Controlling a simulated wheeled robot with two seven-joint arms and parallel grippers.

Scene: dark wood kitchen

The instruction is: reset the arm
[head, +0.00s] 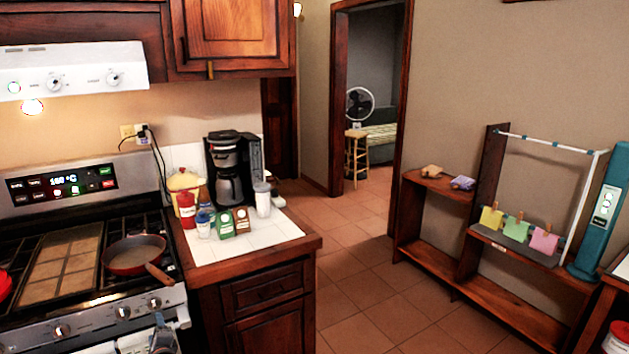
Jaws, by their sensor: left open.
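Part of my left gripper (162,335) shows at the bottom edge of the head view, left of centre. It is in front of the stove's front panel, just left of the wooden counter cabinet. It is open, and I see nothing held in it. Most of it and its arm are cut off by the frame edge. My right gripper and arm are out of view.
The stove (60,319) holds a red pan (134,254), its handle pointing toward the front right. The tiled counter (262,240) carries a coffee maker (232,170), bottles and small boxes. A low wooden shelf (430,257) stands right; the floor between is clear.

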